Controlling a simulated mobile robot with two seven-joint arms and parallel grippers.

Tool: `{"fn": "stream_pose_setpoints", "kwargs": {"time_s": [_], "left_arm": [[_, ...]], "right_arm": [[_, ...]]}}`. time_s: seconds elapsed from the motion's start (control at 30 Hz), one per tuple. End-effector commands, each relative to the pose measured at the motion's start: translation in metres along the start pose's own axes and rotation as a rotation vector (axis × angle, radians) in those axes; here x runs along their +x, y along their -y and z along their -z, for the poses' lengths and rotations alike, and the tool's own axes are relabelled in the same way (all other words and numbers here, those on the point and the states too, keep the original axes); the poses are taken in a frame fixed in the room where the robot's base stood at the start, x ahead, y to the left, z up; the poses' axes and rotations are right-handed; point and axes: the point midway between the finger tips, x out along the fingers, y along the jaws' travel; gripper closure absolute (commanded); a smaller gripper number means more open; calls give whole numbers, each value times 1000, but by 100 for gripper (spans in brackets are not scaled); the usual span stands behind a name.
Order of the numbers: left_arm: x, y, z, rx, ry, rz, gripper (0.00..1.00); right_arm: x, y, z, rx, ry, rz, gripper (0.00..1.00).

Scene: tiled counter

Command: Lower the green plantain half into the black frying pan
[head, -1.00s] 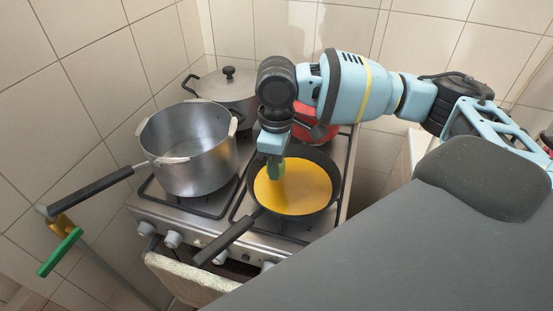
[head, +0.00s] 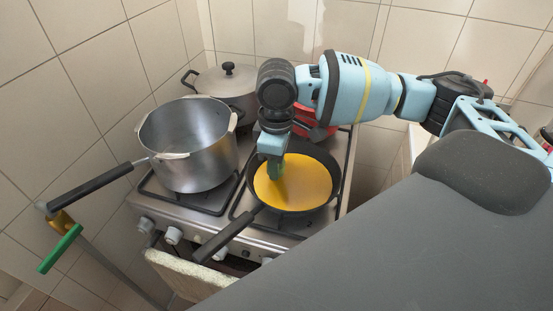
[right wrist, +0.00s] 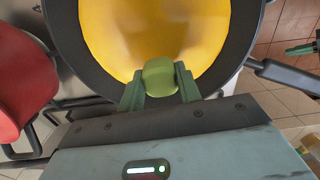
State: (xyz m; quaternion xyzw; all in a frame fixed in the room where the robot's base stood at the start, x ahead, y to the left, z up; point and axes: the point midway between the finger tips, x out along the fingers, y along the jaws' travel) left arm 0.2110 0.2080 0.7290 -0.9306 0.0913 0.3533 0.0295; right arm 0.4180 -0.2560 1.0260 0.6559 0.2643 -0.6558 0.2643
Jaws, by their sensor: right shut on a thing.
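The black frying pan (head: 337,183) sits on the right front of the stove with a yellow-orange layer (head: 306,184) covering its floor. My right gripper (head: 275,175) is above the left part of the pan. In the right wrist view, its green fingers (right wrist: 161,90) are shut on the green plantain half (right wrist: 160,76), over the yellow layer near the pan's rim. I cannot tell whether the plantain touches that layer. In the head view, the plantain is hard to separate from the fingers. Green finger-like tips, probably my left gripper (right wrist: 303,48), show at the right wrist view's right edge.
A large open steel pot (head: 190,158) stands left of the pan, its black handle (head: 92,189) sticking out left. A lidded pot (head: 225,84) and a red pot (head: 303,115) stand behind. The pan's handle (head: 225,236) points to the front left. Tiled walls close off the back and left.

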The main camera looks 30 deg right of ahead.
Motion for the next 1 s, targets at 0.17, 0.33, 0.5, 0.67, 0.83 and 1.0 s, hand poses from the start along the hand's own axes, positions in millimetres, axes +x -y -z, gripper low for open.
{"fn": "stream_pose_setpoints", "kwargs": {"time_s": [0.17,0.33,0.5,0.67,0.83,1.0], "left_arm": [[0,0,0,0,1,0,100],[0,0,-1,-1,2,0,100],[0,0,-1,-1,3,0,100],[0,0,-2,-1,4,0,100],[0,0,-2,-1,5,-1,100],[0,0,-3,-1,5,-1,100]], "right_arm": [[3,0,0,0,0,1,88],[5,0,0,0,0,1,88],[7,0,0,0,0,1,88],[9,0,0,0,-1,0,88],[11,0,0,0,-1,0,88],[13,0,0,0,-1,0,88]]}}
